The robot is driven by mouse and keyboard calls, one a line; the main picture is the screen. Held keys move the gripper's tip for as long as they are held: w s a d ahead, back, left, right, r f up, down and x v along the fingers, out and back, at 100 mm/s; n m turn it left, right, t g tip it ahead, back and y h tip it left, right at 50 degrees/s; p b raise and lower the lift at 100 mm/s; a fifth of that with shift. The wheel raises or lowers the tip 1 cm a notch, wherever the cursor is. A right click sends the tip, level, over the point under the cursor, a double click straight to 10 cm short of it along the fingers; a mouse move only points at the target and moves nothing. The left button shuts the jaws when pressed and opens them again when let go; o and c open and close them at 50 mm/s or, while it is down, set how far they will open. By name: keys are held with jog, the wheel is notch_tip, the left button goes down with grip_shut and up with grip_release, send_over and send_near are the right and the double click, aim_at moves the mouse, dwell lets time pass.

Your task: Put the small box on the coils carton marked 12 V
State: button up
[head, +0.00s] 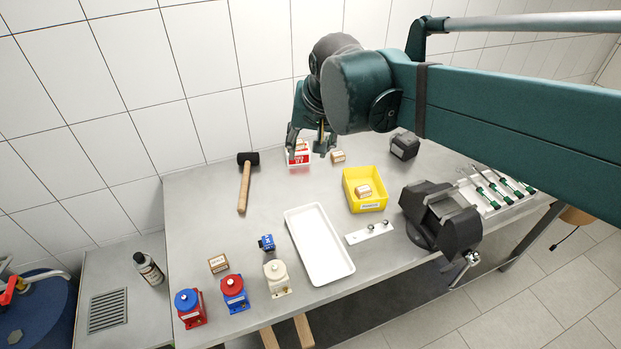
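A red carton with white markings (299,161) stands at the back of the bench; its print is too small to read surely. A small tan box (301,146) shows at its top, partly hidden by my gripper; I cannot tell whether it rests on the carton. My gripper (307,150) points down there, its fingers spread wider than this box, one on each side. Other small tan boxes are beside the carton to the right (338,157), in the yellow bin (363,191) and at the front left (218,263).
A mallet (243,185) lies left of the carton. A white tray (304,218), a metal strip (370,233), a dark vise (440,215), a black block (404,146) and a screwdriver tray (490,208) occupy the bench. Several coloured pumps (234,293) line the front left.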

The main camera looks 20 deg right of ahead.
jog(key=s+f+n+t, duration=0.1)
jog(key=s+f+n, duration=0.1)
jog(key=s, duration=0.4)
jog(key=s+a+f+n+t, duration=0.1)
jog(key=s+f+n, duration=0.2)
jog(key=s, duration=0.4)
jog(key=shift+a+f, duration=0.25)
jog(key=shift+f, duration=0.05)
